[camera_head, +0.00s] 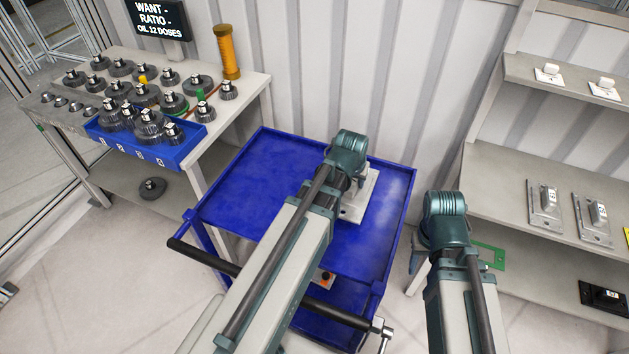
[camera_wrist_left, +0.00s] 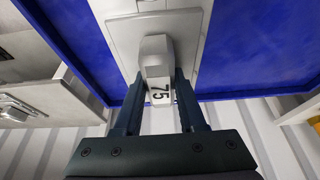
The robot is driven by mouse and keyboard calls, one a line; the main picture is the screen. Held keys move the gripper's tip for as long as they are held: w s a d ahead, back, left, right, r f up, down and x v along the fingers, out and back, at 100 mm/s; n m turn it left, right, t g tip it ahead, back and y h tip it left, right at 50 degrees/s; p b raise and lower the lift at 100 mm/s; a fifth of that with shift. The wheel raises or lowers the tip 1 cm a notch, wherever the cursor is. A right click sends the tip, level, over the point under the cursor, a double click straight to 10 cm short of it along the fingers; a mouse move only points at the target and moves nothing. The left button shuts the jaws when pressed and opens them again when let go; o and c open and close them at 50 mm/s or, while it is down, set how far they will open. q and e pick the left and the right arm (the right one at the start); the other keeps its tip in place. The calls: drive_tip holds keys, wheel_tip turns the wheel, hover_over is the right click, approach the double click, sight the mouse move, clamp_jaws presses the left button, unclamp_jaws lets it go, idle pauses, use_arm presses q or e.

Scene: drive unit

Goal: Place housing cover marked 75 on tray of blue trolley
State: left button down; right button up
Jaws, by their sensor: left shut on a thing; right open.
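My left gripper (camera_wrist_left: 160,88) is shut on this block, one finger on each side. In the head view the cover (camera_head: 352,211) is over the right part of the blue trolley's tray (camera_head: 260,180), partly hidden by my left wrist. I cannot tell whether its plate touches the tray. My right gripper (camera_head: 442,238) is open, right of the trolley; its fingers are mostly hidden by the wrist.
The rest of the tray top is bare. A shelf (camera_head: 560,190) at right holds similar covers (camera_head: 545,203) and a black part (camera_head: 604,297). A table at left holds several gears and a blue bin (camera_head: 150,150). A ribbed wall stands behind the trolley.

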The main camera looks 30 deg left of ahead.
use_arm(q)
drive_tip(key=w+a, duration=0.2)
drive_tip(key=a, duration=0.2)
drive_tip(key=w+a+f, duration=0.1)
drive_tip(key=w+a, duration=0.1)
drive_tip(key=a, duration=0.2)
drive_tip(key=w+a+b, duration=0.1)
drive_tip(key=w+a, duration=0.1)
drive_tip(key=a, duration=0.2)
drive_tip(key=shift+f, duration=0.15)
drive_tip(key=shift+a, duration=0.1)
drive_tip(key=shift+w+a, duration=0.2)
drive_tip(key=shift+a, duration=0.1)
drive_tip(key=f+b, duration=0.1)
drive_tip(key=b, duration=0.1)
drive_tip(key=f+b, duration=0.1)
drive_tip(key=f, duration=0.1)
drive_tip(key=shift+w+a+f+b, duration=0.1)
drive_tip(key=shift+a+f+b, duration=0.1)
drive_tip(key=shift+f+b, duration=0.15)
drive_tip(key=shift+f, duration=0.15)
drive_tip(key=shift+c, duration=2.4)
unclamp_jaws()
